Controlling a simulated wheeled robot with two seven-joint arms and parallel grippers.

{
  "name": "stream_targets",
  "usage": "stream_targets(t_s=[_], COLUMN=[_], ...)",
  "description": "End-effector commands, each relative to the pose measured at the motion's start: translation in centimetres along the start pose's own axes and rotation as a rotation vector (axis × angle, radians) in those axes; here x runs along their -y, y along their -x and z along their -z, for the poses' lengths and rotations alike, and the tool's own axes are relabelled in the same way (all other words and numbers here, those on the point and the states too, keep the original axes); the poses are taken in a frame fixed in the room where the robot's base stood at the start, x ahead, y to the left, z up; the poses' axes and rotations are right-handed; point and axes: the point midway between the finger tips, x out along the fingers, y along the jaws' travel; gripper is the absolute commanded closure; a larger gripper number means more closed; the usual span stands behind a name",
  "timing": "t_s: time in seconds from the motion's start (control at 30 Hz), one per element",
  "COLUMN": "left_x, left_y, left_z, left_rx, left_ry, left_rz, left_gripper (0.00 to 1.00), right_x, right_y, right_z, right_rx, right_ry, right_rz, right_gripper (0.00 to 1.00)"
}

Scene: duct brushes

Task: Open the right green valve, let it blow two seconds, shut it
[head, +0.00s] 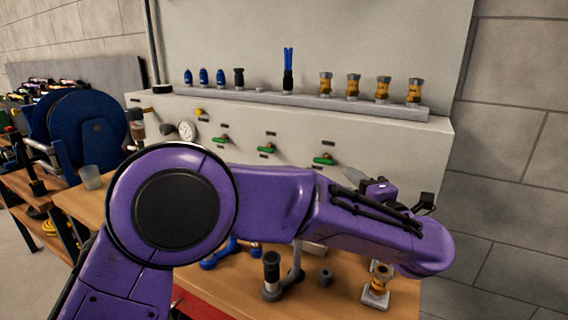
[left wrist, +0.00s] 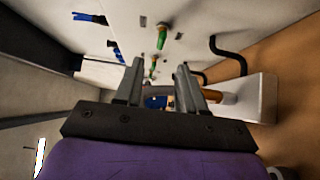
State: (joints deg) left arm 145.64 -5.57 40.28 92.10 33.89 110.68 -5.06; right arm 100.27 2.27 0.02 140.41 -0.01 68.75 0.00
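Three green valves sit in a row on the pale panel front; the right green valve (head: 324,160) is just above my left forearm in the head view. The middle valve (head: 267,149) and left valve (head: 221,140) are farther left. In the left wrist view, a larger, nearer green valve (left wrist: 162,40) and a smaller one (left wrist: 152,68) show beyond the fingers; the nearer looks like the right one. My left gripper (left wrist: 160,78) is open, its two fingers apart and not touching a valve. In the head view my purple arm mostly hides it. My right gripper is not in view.
A ledge (head: 300,100) above the valves holds blue and black brushes (head: 288,75) and several brass fittings (head: 354,85). The wooden bench (head: 340,290) below carries a black-topped tool (head: 271,270) and a brass fitting on a block (head: 377,285). A blue reel (head: 90,135) stands left.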

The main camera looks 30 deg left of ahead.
Motion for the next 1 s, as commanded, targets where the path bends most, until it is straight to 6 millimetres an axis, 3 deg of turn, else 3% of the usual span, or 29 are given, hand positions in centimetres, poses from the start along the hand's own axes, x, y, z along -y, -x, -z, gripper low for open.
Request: stream_targets(t_s=[0.17, 0.4, 0.53, 0.7, 0.9, 0.93, 1.0], left_x=[0.0, -0.1, -0.1, 0.0, 0.0, 0.0, 0.0], left_y=[-1.7, -7.3, -9.5, -10.7, -10.7, -10.7, -10.7], left_z=[-0.1, 0.2, 0.3, 0.3, 0.2, 0.2, 0.2], left_rx=[0.000, -0.005, -0.006, -0.004, -0.004, -0.004, -0.003], left_ry=[0.000, 0.000, 0.001, 0.000, 0.000, 0.000, 0.000], left_rz=[0.002, 0.004, 0.002, 0.001, 0.000, 0.000, 0.000], left_gripper=[0.61, 0.61, 0.61, 0.61, 0.61, 0.64, 0.87], right_x=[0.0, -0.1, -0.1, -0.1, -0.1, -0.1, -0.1], right_y=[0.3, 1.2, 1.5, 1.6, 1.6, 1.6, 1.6], right_z=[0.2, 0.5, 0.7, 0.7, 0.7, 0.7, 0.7], right_rx=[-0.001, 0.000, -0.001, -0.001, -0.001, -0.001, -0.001], right_ry=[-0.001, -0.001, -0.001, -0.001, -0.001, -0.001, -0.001], right_rz=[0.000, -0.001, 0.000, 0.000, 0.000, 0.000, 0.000], right_gripper=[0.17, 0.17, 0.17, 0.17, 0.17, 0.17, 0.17])
